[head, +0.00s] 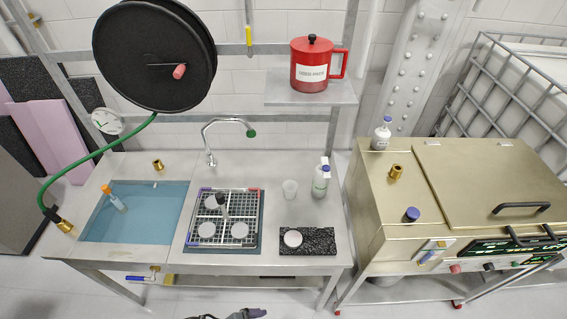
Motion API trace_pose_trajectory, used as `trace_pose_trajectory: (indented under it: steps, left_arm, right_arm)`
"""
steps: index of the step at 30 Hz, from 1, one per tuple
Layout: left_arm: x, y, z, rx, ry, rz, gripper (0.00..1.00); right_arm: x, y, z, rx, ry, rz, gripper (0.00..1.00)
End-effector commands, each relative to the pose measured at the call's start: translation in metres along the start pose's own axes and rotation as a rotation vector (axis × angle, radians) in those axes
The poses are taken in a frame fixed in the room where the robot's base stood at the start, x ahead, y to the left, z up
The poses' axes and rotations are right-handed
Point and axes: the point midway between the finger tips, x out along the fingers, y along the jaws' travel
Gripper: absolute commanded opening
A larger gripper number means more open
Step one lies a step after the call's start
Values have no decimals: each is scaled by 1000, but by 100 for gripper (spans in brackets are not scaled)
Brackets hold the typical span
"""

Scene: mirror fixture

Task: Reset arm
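Dark grey mechanical parts (245,314) show at the bottom edge of the head view, left of the middle. They are cut off by the frame, and I cannot tell which of my arms they belong to. No gripper fingers can be made out for either arm. The parts are at the picture's lower edge, in front of the steel bench (300,168), and no held object can be seen there.
The bench has a water basin (150,215), a rack (245,240), a spray bottle (321,180) and a black slab (322,242). A brass-coloured machine (385,205) stands to the right. A hose reel (140,50) and red jug (309,80) are above. Floor is visible before the bench.

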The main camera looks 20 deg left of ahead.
Motion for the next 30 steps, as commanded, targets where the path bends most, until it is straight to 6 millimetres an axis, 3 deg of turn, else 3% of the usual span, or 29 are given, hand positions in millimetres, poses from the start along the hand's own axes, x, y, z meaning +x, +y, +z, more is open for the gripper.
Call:
trace_pose_trajectory:
  steps: [2,6,12,16,18,30]
  left_arm:
    - [-13,-8,-22,-130,14,-134,95]
    - [-49,-34,-27,-339,-53,-325,95]
    - [-104,-57,-8,-535,-217,-453,95]
    - [-119,-46,22,-555,-402,-422,95]
    - [-142,-45,-1,-542,-389,-424,95]
    - [-226,-38,-77,-542,-387,-425,95]
  right_arm:
    - [0,0,0,0,0,0,43]
    - [0,-1,-1,3,1,-2,43]
    - [0,-1,-1,6,3,-4,43]
    - [-1,-2,-2,7,5,-5,43]
    - [-27,-1,-10,10,-2,-7,43]
    - [-141,4,-47,11,9,-8,43]
